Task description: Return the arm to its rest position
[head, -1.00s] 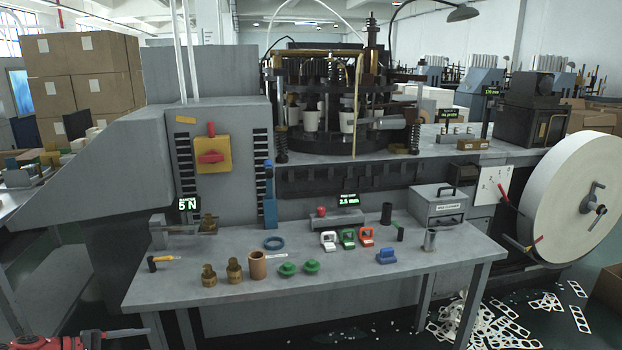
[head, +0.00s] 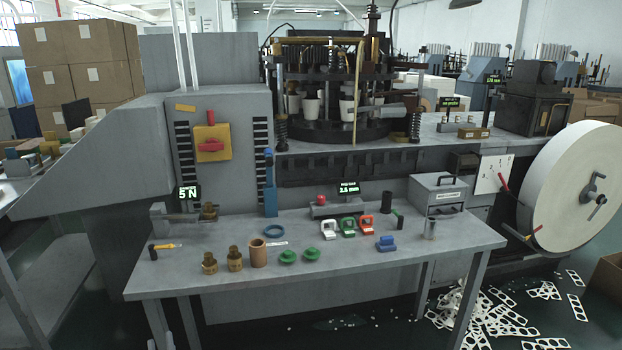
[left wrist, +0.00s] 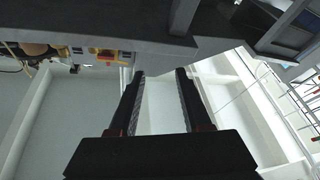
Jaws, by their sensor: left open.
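My left gripper (left wrist: 160,74) shows in the left wrist view with its two dark fingers apart and nothing between them. The grey workbench (left wrist: 80,40) appears tilted at the top of that view, beyond the fingertips and apart from them. In the head view, the arm is almost wholly out of the picture, at most a sliver near the bottom left. The workbench (head: 330,270) stands in front of the machine. My right gripper is in neither view.
On the bench are brass fittings (head: 209,263), a brown cylinder (head: 258,253), green knobs (head: 288,257), a blue ring (head: 274,231) and a blue block (head: 386,243). A large paper reel (head: 565,190) stands at the right. Punched scrap (head: 490,320) covers the floor there.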

